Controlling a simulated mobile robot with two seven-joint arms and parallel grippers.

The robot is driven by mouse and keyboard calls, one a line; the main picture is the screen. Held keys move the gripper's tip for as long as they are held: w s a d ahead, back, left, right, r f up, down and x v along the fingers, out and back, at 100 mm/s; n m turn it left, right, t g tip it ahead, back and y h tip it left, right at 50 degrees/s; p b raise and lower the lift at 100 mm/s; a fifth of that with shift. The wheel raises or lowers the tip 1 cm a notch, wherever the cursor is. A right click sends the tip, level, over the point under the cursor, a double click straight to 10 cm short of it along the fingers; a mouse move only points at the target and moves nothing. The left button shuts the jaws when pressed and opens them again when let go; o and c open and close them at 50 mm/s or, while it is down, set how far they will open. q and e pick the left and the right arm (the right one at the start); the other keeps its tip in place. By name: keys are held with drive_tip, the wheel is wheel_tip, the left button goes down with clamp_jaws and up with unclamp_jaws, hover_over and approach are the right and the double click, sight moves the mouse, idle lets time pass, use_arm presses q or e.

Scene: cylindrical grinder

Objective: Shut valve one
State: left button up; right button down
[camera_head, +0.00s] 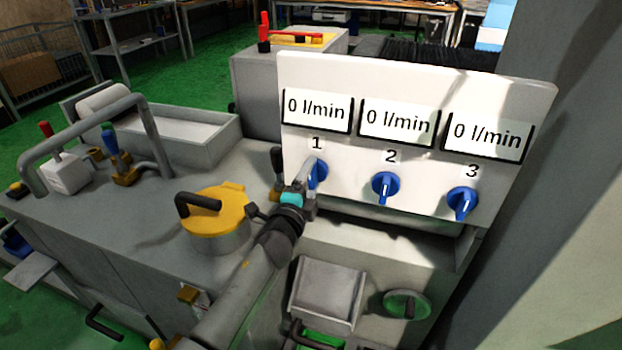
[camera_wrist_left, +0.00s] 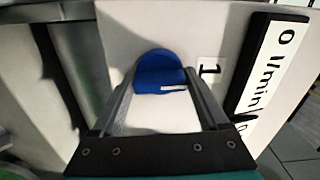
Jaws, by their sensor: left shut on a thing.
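Valve one, a blue round knob (camera_head: 317,173) under the number 1, sits on the white panel (camera_head: 420,75). My left gripper (camera_head: 308,176) reaches it from the lower left and partly covers it in the head view. In the left wrist view the blue knob (camera_wrist_left: 160,72) lies between the two fingertips (camera_wrist_left: 158,82), with the fingers shut on it. A white mark shows on the knob's raised grip. The display above valve one (camera_head: 317,110) reads 0 l/min. My right gripper is not in view.
Valves two (camera_head: 385,188) and three (camera_head: 463,202) are blue knobs to the right, their displays also reading 0 l/min. A yellow lid with a black handle (camera_head: 215,212) stands left of my arm. A grey pillar (camera_head: 560,200) rises at the right.

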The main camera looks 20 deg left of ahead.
use_arm(q)
drive_tip(key=shift+m, duration=0.6)
drive_tip(key=o, duration=1.2)
drive_tip(key=shift+o, duration=0.2)
drive_tip(key=shift+s, duration=0.5)
drive_tip(key=s+p, duration=0.1)
drive_tip(key=s, duration=1.3)
drive_tip(key=shift+s+a+p, duration=0.15)
drive_tip(key=shift+a+p, duration=0.15)
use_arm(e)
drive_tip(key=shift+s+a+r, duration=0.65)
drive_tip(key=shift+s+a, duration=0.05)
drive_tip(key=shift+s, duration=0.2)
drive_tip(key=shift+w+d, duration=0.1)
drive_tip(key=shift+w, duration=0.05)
